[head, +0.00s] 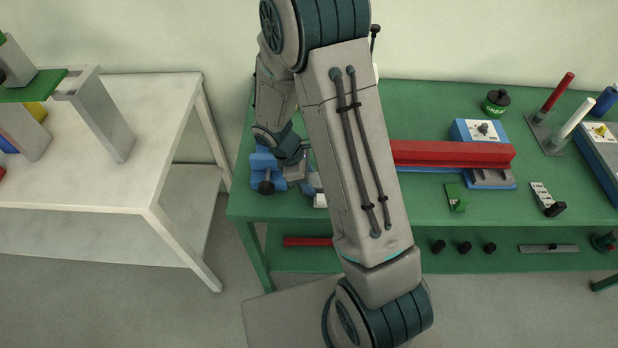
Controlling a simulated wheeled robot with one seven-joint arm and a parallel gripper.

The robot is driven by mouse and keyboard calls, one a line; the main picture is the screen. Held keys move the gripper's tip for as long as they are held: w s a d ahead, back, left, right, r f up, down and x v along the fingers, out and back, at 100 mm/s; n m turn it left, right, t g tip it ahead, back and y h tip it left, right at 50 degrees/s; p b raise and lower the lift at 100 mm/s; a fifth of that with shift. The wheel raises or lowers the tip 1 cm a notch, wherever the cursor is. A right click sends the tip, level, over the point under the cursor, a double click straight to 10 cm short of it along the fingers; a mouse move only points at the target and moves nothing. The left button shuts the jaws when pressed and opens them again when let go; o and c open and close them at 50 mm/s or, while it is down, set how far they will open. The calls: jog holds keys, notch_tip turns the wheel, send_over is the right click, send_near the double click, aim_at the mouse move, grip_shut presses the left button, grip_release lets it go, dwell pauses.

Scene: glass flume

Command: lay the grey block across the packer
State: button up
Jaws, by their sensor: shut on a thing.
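My gripper (297,170) is at the end of my folded arm, low over the left end of the green bench, beside a blue vice (265,163). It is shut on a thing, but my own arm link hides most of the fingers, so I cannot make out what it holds. I cannot pick out the packer for certain. A small white piece (320,200) shows at the link's edge. Tall grey blocks (97,115) stand on the white table, one of them next to a green plate (30,87); I cannot tell whether any of them is the task's grey block.
The green bench (430,210) holds a long red beam (450,153), a blue-edged box (478,130), a green tin (496,102), a small green bracket (456,197) and red and white upright rods (556,92). The white table (165,110) has free room at its right. A floor gap separates the tables.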

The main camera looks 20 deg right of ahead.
jog(key=shift+f, duration=0.1)
jog(key=o, duration=1.2)
jog(key=v, duration=1.2)
jog(key=shift+s+d+r+m+t+y+b, duration=0.15)
jog(key=shift+s+d+r+m+t+y, duration=0.65)
jog(key=shift+s+r+m, duration=1.7)
jog(key=shift+s+d+r+m+t+y+b, duration=0.1)
jog(key=shift+s+d+r+m+t+y, duration=0.65)
jog(key=shift+s+r+m, duration=1.75)
jog(key=shift+s+d+r+m+t+y+b, duration=0.15)
jog(key=shift+s+d+r+m+t+y, duration=0.65)
jog(key=shift+s+r+m, duration=1.75)
jog(key=shift+s+a+f+n, duration=0.15)
jog(key=shift+s+f+n, duration=0.2)
jog(key=shift+f, duration=0.25)
